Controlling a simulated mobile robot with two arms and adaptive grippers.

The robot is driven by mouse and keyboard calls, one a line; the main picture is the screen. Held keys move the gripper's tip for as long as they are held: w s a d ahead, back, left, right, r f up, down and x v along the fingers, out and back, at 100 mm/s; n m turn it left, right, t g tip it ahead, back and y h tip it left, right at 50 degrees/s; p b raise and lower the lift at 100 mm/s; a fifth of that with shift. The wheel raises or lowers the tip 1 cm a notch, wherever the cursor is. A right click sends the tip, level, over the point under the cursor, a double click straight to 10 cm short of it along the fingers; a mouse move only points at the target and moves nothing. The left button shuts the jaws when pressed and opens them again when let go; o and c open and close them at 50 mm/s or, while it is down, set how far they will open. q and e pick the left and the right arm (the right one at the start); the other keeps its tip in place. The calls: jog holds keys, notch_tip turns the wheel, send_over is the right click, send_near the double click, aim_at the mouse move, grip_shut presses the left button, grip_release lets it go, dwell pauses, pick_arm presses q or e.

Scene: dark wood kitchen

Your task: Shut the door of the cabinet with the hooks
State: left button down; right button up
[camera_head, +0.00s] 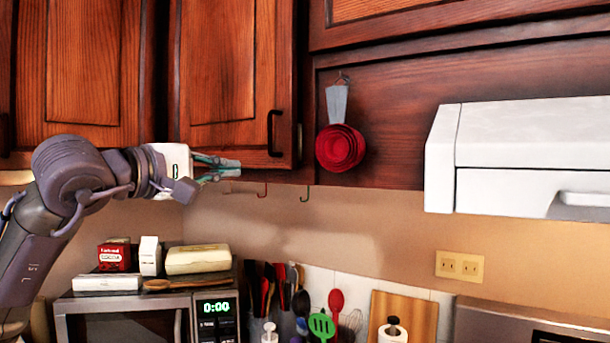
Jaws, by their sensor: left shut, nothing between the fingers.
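The wooden cabinet door (232,75) with a dark bar handle (274,133) is at upper centre-left. I cannot tell from this view whether the door stands slightly ajar or is flush. My left gripper (238,169) is shut and empty, its fingers pointing right at the door's lower edge, left of and below the handle. Whether the fingertips touch the door is unclear. My right gripper is not in view.
Red measuring cups (340,148) hang on the wood panel right of the door. A white range hood (530,155) juts out at the right. Below are a microwave (140,315) with boxes on top and several utensils (290,290). Another cabinet door (82,60) is at the left.

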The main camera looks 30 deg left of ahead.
aim_at(289, 166)
pick_arm(q)
jog(key=w+p, duration=0.2)
jog(key=w, duration=0.2)
jog(key=w+d+p, duration=0.1)
jog(key=w+p, duration=0.1)
jog(key=w, duration=0.2)
jog(key=w+p, duration=0.2)
jog(key=w, duration=0.2)
jog(key=shift+w+d+r, duration=0.15)
jog(key=shift+w+d, duration=0.25)
jog(key=shift+w+d+f, duration=0.1)
jog(key=shift+w+f, duration=0.1)
jog(key=shift+w, duration=0.3)
